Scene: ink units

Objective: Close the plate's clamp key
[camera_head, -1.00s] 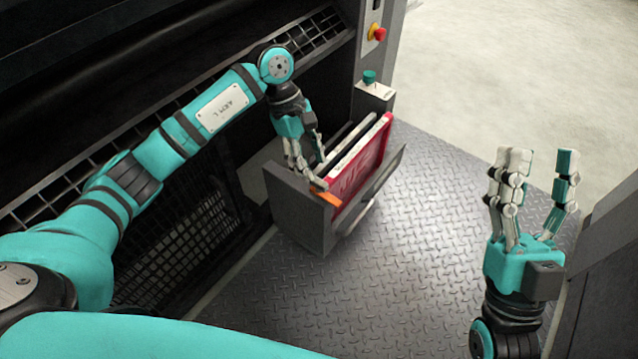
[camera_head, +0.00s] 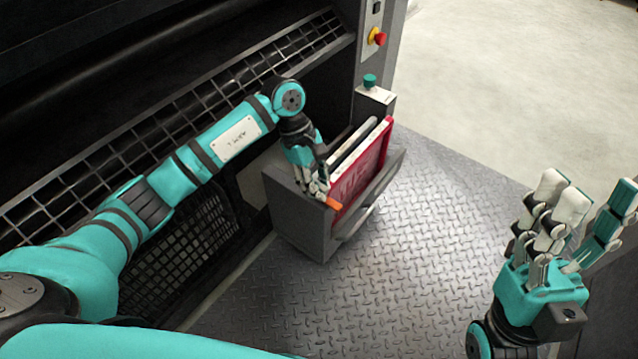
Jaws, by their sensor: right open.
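The clamp key is an orange lever (camera_head: 333,203) at the near end of the grey ink unit box (camera_head: 296,222). A red-framed plate (camera_head: 362,172) stands in that box. My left gripper (camera_head: 322,195) is at the orange key, with its fingertips touching or very close to it. The fingers overlap and partly hide the key, so I cannot tell whether they are open or shut. My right gripper (camera_head: 572,208) is open and empty at the right, fingers pointing up, well away from the box.
The dark press with a grille (camera_head: 185,243) is on the left. A green knob (camera_head: 369,81) and a red button (camera_head: 377,37) are on the press side. The diamond-plate floor (camera_head: 420,260) right of the box is clear.

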